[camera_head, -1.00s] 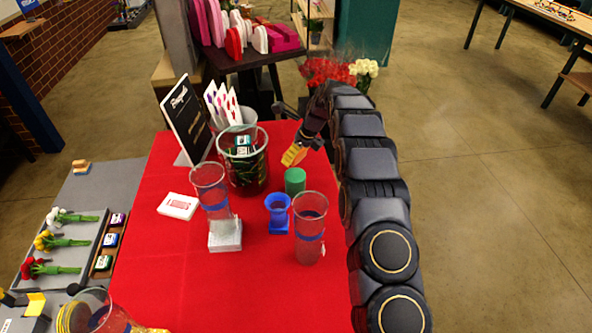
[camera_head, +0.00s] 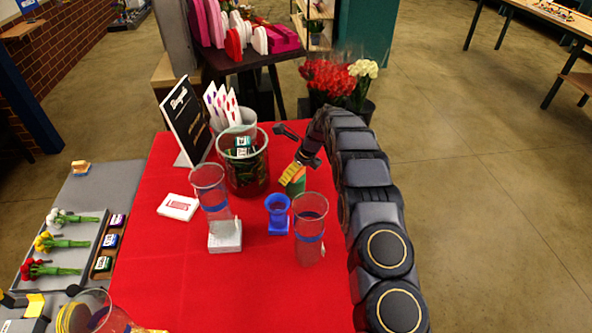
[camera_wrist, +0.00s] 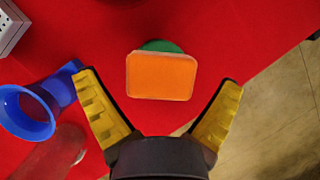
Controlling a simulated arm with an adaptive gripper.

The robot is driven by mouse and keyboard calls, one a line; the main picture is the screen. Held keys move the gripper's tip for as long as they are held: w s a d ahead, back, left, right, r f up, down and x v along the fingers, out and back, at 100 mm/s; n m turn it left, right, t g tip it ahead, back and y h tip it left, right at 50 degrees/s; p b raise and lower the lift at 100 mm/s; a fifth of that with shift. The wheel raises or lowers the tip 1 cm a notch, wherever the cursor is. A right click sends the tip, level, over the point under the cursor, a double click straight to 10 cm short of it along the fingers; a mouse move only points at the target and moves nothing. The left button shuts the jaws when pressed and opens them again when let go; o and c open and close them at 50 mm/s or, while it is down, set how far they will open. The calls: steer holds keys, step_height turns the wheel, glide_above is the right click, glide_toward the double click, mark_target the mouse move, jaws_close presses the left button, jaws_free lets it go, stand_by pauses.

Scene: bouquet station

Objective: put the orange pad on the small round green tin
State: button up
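The orange pad (camera_wrist: 161,76) is a flat, rounded rectangle in the wrist view. It lies over the small round green tin (camera_wrist: 160,46) and seems to rest on it. Only a green sliver shows past the pad's far edge. In the head view the tin (camera_head: 298,188) stands on the red table, partly hidden by my gripper (camera_head: 292,174). In the wrist view my gripper (camera_wrist: 160,100) is open, its yellow fingers spread wide on either side. The fingers are clear of the pad, which lies just beyond the space between them.
A blue vase (camera_head: 278,214) stands close to the tin, with a clear blue-banded glass (camera_head: 310,230) in front. Another clear glass (camera_head: 211,190), a dark bucket (camera_head: 245,172) and a white card box (camera_head: 178,207) stand to the left. The table's right edge is close.

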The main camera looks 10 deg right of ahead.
steer(key=v, duration=1.1)
steer(key=s+a+r+n+g, duration=0.1)
steer(key=s+a+r+n, duration=0.2)
steer(key=s+r+n, duration=0.55)
steer(key=s+r+n+g+h, duration=0.1)
steer(key=s+n, duration=0.8)
steer(key=s, duration=1)
steer(key=s+d+r+n+g+h, duration=0.1)
steer(key=s+n, duration=0.8)
steer(key=s, duration=1)
step_height(320, 180, up, 3)
steer(key=shift+f+g+h, duration=0.15)
steer(key=shift+g+h, duration=0.55)
steer(key=shift+g, duration=0.2)
